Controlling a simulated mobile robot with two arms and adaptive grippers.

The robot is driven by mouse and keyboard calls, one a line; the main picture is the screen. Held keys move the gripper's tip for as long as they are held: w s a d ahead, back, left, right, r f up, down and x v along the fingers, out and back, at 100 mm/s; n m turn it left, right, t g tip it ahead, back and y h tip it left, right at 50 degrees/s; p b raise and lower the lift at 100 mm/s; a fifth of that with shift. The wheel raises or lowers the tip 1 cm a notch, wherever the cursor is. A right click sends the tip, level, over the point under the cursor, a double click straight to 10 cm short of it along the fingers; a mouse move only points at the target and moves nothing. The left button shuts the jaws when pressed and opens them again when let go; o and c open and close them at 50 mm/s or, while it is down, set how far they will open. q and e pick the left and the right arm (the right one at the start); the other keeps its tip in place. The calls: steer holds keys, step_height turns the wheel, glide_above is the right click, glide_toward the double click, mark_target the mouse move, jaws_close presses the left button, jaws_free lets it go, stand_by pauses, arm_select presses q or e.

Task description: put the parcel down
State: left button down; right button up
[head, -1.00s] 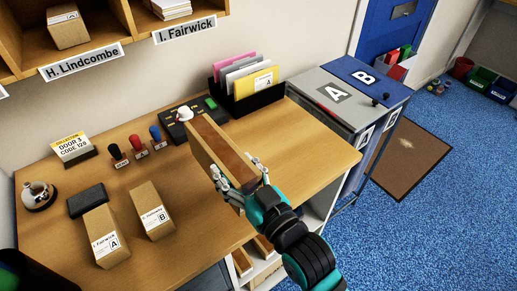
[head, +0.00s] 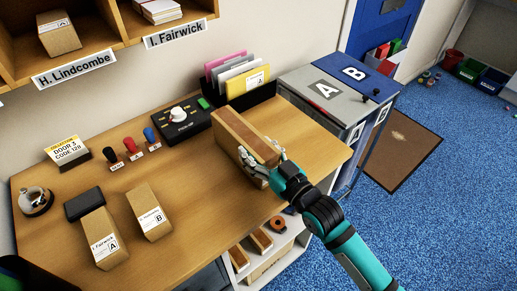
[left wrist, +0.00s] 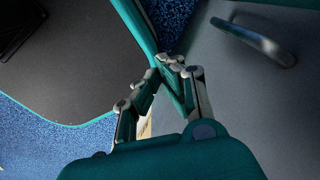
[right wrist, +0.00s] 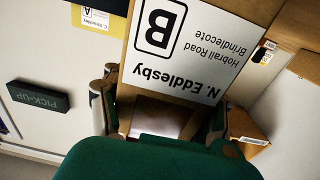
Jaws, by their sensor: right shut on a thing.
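Two labelled cartons, A (head: 103,240) and B (head: 149,212), stand at the desk's left, near a dark block (head: 85,203) and several stamps (head: 131,146). Bins A (head: 310,84) and B (head: 355,70) stand right. The desk's front middle is clear.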

steer(key=shift+r, duration=0.1)
steer(key=o, duration=1.2)
steer(key=shift+f, duration=0.25)
steer(key=o, duration=0.6)
steer(key=shift+r, duration=0.1)
steer(key=shift+s, duration=0.15)
steer(key=b+v, duration=0.2)
steer(key=v, duration=0.9)
steer(key=shift+s+d, duration=0.3)
steer(key=shift+r, duration=0.1)
